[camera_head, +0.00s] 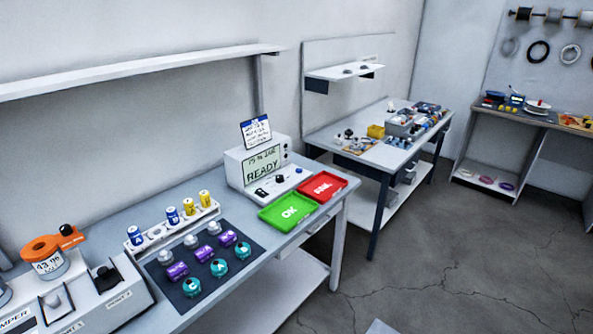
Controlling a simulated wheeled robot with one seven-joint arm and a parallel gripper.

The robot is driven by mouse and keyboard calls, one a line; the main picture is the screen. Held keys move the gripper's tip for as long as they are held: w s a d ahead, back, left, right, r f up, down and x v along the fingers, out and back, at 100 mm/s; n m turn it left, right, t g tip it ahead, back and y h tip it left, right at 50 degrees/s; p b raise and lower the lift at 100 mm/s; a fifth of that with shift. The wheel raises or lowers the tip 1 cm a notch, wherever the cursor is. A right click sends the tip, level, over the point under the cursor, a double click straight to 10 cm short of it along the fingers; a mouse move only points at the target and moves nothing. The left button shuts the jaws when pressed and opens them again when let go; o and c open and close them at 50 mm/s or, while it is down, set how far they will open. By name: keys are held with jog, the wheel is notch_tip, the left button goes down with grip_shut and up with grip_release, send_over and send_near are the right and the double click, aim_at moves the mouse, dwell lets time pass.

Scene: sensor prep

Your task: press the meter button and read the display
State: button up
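The meter (234,167) is a white box at the far right end of the near bench, against the wall. Its pale green display (264,169) reads "READY", with a smaller line above it that I cannot read surely. The sloped front panel carries a black knob (280,179), a dark part (262,193) at its left and a small blue spot (299,170) at its right. I cannot tell which of these is the button. My gripper is not in view.
A green "OK" tray (268,215) and a red "FAIL" tray (341,184) lie before the meter. Left of them are a dark mat (207,259) with several sensors, a white rack (152,244) and a white device (121,311). A second bench (354,152) stands behind; floor (430,270) is clear at right.

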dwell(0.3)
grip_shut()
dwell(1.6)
